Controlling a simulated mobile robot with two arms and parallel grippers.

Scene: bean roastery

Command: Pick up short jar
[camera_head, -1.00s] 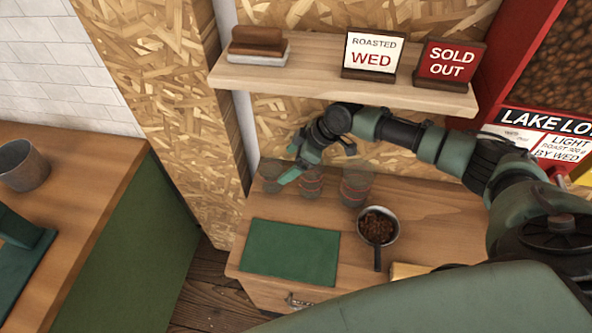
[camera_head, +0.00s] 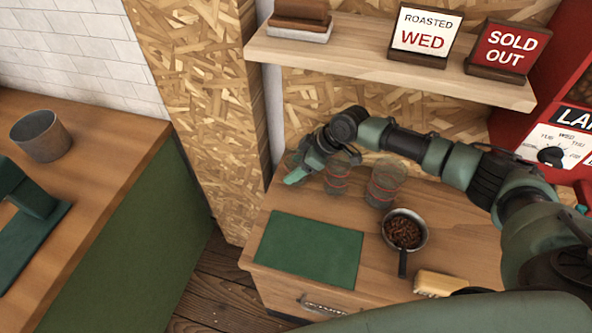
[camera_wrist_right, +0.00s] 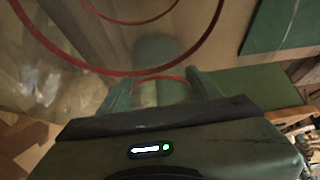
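The middle jar (camera_head: 337,181) and the taller right jar (camera_head: 384,186) have red rings. My left gripper is not in view.
A pan of beans (camera_head: 404,231) stands right of a green mat (camera_head: 309,249), with a yellowish block (camera_head: 440,284) nearby. A shelf (camera_head: 390,70) with signs overhangs the jars. A grey cup (camera_head: 41,137) stands on the left counter.

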